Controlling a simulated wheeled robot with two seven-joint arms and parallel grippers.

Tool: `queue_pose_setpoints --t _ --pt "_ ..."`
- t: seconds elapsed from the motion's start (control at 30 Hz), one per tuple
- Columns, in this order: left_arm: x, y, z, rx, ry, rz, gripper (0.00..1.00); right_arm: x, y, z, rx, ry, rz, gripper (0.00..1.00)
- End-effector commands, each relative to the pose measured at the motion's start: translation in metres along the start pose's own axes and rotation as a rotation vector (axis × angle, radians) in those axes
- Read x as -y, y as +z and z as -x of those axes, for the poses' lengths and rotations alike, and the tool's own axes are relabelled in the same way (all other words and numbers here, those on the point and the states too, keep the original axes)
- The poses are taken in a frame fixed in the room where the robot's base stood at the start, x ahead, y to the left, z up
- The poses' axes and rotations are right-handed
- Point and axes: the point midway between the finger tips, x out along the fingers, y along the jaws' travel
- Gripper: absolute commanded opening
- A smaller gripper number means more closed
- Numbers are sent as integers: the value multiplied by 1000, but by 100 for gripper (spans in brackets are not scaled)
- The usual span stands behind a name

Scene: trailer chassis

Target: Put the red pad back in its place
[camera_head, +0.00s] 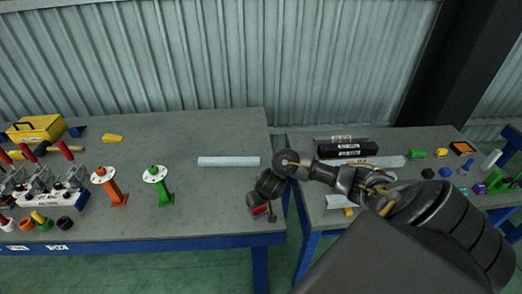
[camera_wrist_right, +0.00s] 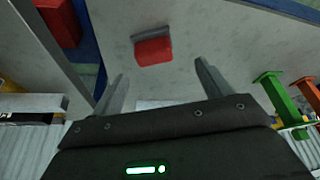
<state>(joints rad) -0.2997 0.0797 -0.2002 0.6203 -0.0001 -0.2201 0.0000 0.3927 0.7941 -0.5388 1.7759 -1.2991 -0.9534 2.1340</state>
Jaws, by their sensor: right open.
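The red pad (camera_wrist_right: 153,50), a small red block with a grey strip along one edge, lies on the grey table top in the right wrist view. In the head view a bit of its red (camera_head: 260,210) shows at the front right corner of the left table, mostly hidden by my right gripper. My right gripper (camera_wrist_right: 161,80) is open and empty; the pad lies ahead, beyond its fingertips and roughly in line with the gap between them. In the head view the right gripper (camera_head: 264,212) is over that corner. The pad's place cannot be made out. My left gripper is not in view.
On the left table (camera_head: 225,215) are a pale bar (camera_head: 229,161), a green stand (camera_head: 158,184), an orange stand (camera_head: 110,186) and clamps at the far left. A gap separates it from the right table, which holds black labelled boxes (camera_head: 345,149) and several small coloured parts.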

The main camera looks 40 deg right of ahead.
Motion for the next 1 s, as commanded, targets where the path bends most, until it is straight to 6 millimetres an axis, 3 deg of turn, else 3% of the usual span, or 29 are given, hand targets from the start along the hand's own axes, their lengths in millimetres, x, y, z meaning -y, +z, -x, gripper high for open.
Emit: queue_pose_setpoints --t 0.03,0.23,0.77,0.87,1.0 --pt "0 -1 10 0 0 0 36 0 -2 15 -2 -1 3 78" --pt "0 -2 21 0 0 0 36 0 -1 37 -1 -1 1 78" --pt "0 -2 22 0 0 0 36 4 2 40 3 -11 5 78" --pt "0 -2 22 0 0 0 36 30 15 35 22 -87 43 78" --pt "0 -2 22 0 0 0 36 105 43 31 28 -316 147 78"
